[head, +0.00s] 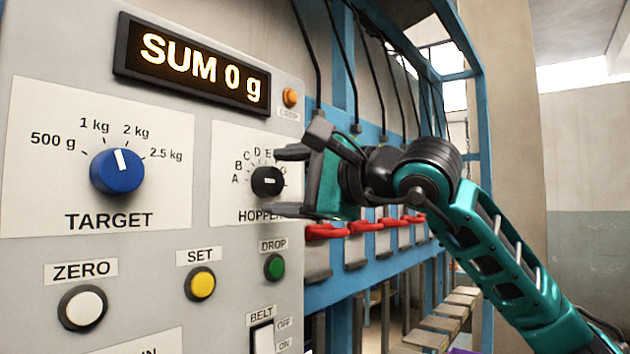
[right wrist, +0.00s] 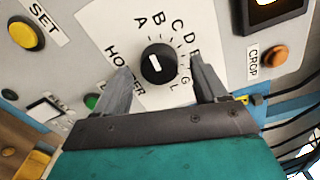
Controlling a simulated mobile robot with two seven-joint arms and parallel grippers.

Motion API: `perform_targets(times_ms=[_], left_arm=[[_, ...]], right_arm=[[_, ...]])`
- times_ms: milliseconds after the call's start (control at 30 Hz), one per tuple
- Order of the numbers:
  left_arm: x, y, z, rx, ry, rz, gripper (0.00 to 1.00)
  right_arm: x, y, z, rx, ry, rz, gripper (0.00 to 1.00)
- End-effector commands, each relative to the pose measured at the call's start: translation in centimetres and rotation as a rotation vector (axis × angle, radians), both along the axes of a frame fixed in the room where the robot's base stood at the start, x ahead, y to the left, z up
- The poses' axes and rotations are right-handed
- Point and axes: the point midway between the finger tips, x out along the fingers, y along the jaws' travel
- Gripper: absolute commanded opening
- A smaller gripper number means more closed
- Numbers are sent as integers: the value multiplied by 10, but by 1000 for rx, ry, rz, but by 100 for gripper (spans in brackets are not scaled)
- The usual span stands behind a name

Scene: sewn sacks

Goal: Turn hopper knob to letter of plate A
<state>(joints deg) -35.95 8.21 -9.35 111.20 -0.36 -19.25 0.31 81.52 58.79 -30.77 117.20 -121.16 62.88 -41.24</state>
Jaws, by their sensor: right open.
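The black hopper knob (head: 268,181) is on a white plate with letters around it, above the word HOPPER. A, B, C, D and E show; my gripper covers part of the ring. My right gripper (head: 275,182) is open in front of the knob. In the right wrist view the knob (right wrist: 158,65) appears between the open fingers (right wrist: 159,70), with no visible grip on it. Its short white mark shows, but I cannot tell exactly which letter it points to. I cannot make out plate A. My left gripper is not in view.
The panel also has a blue TARGET knob (head: 118,171), a SUM 0 g display (head: 195,65), ZERO (head: 83,308), SET (head: 200,284) and green DROP (head: 274,267) buttons, and a BELT switch (head: 264,338). Red clamps (head: 365,227) hang on the blue frame behind my gripper.

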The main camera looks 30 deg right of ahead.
Motion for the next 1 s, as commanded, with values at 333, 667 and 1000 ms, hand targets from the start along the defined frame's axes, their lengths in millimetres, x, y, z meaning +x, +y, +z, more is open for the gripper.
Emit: perform_targets(times_ms=[333, 667, 1000], left_arm=[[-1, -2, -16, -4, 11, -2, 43], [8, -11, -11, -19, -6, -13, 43], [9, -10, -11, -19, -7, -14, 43]], right_arm=[[-67, -24, -3, -4, -3, -6, 72], [-111, -39, -1, -2, -1, -2, 72], [-115, -40, 0, -2, 0, -1, 72]])
